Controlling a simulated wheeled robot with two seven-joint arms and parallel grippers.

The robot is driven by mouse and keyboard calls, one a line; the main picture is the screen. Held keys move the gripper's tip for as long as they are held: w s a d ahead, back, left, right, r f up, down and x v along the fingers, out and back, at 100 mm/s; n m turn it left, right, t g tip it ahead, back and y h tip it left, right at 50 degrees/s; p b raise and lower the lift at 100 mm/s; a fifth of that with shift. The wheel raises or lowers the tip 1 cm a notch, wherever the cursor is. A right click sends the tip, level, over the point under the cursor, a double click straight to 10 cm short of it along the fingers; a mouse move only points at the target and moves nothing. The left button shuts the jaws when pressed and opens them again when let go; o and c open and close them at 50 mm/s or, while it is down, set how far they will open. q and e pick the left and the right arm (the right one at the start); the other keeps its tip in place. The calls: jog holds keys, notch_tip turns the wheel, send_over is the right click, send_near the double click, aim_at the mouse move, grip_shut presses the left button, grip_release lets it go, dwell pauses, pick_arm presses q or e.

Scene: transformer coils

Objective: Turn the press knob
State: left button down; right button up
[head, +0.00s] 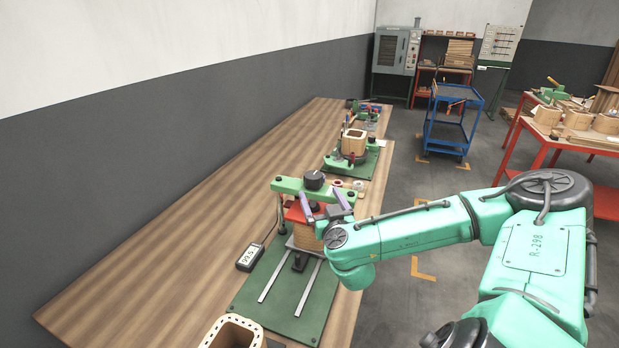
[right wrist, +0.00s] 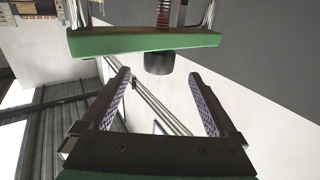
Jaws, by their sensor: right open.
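The black press knob (head: 314,180) sits on top of the press's green crossbar (head: 288,186). In the right wrist view the knob (right wrist: 159,62) appears beneath the green bar (right wrist: 145,43), a little beyond my fingertips and roughly between their lines. My right gripper (head: 321,192) is open and empty, its two purple fingers pointing up toward the knob from its near side; in the right wrist view the gripper (right wrist: 159,75) shows a wide gap. A red plate (head: 295,213) and a wooden coil (head: 306,238) are under the crossbar, partly hidden by my gripper. My left gripper is not visible.
The press stands on a green base (head: 245,297) with two rails on the wooden bench (head: 140,265). A small display box (head: 250,257) is left of it. A square wooden coil (head: 232,332) is at the near edge, and another green fixture (head: 349,165) stands farther back.

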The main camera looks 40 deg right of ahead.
aim_at(311, 174)
jog(key=x, duration=1.1)
jog(key=shift+w+d, duration=0.1)
